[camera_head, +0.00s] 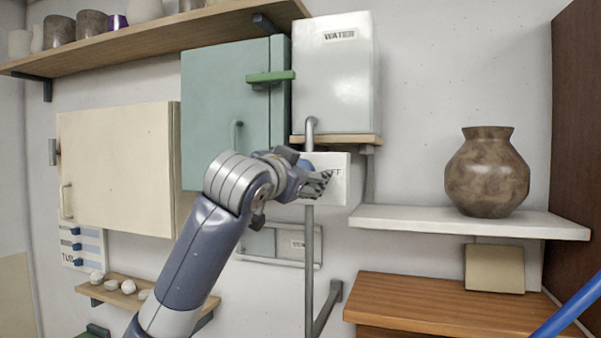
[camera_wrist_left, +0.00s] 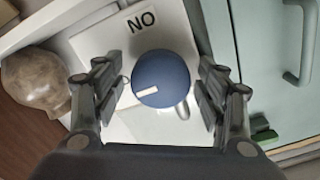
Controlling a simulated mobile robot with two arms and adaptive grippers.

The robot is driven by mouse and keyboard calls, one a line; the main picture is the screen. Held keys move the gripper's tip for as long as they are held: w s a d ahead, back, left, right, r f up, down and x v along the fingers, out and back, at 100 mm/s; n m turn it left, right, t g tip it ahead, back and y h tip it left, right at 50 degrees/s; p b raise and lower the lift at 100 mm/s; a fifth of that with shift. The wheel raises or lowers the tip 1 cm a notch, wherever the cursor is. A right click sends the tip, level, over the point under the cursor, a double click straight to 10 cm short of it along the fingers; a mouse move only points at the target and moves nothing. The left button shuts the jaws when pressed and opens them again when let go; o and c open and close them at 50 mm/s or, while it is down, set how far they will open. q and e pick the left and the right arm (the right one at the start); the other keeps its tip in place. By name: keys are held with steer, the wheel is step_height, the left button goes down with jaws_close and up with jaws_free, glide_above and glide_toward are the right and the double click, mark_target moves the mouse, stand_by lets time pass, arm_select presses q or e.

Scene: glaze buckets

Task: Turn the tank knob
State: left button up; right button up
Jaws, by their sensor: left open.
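The blue round knob (camera_wrist_left: 160,75) sits on a white plate (camera_wrist_left: 105,50) in the left wrist view. A short white mark on the knob's face points to the left of that picture. Rotated "NO" lettering is on the plate above it. In the head view the plate (camera_head: 341,190) is below the white tank marked WATER (camera_head: 335,85), and my gripper hides most of the knob. My left gripper (camera_head: 322,184) is open in front of the plate. In the wrist view its fingers (camera_wrist_left: 160,88) flank the knob with visible gaps. My right gripper is not in view.
A green cabinet (camera_head: 215,115) with a green bar handle (camera_head: 270,77) is left of the tank. A grey pipe (camera_head: 309,250) runs below the plate. A brown vase (camera_head: 487,175) stands on a white shelf (camera_head: 400,217) at right. A cream cabinet (camera_head: 115,165) is at left.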

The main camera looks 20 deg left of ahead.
arm_select(q)
steer(key=shift+s, duration=0.1)
steer(key=s, duration=1.1)
steer(key=shift+s+a, duration=0.25)
steer(key=shift+s, duration=0.15)
stand_by(0.6)
